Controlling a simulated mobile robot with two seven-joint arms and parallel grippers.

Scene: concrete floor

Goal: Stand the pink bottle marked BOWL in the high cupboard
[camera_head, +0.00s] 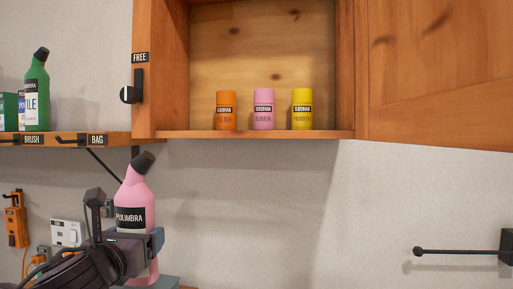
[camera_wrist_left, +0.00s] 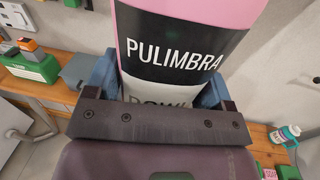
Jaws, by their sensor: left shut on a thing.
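The pink bottle (camera_head: 136,196) has a dark angled cap and a black band reading PULIMBRA. My left gripper (camera_head: 142,243) is shut around its lower body and holds it nearly upright, below and left of the cupboard. In the left wrist view the bottle (camera_wrist_left: 185,15) stands between the blue fingers (camera_wrist_left: 160,92), with partly hidden lettering, apparently BOWL, on its white lower label. The high wooden cupboard (camera_head: 250,134) is open, its door (camera_head: 440,80) swung to the right. My right gripper is not in view.
An orange can (camera_head: 227,111), a pink can (camera_head: 264,109) and a yellow can (camera_head: 302,110) stand on the cupboard floor, with free room at both sides. A green bottle (camera_head: 37,95) stands on the left shelf (camera_head: 70,139). A black rod (camera_head: 460,252) sticks out at lower right.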

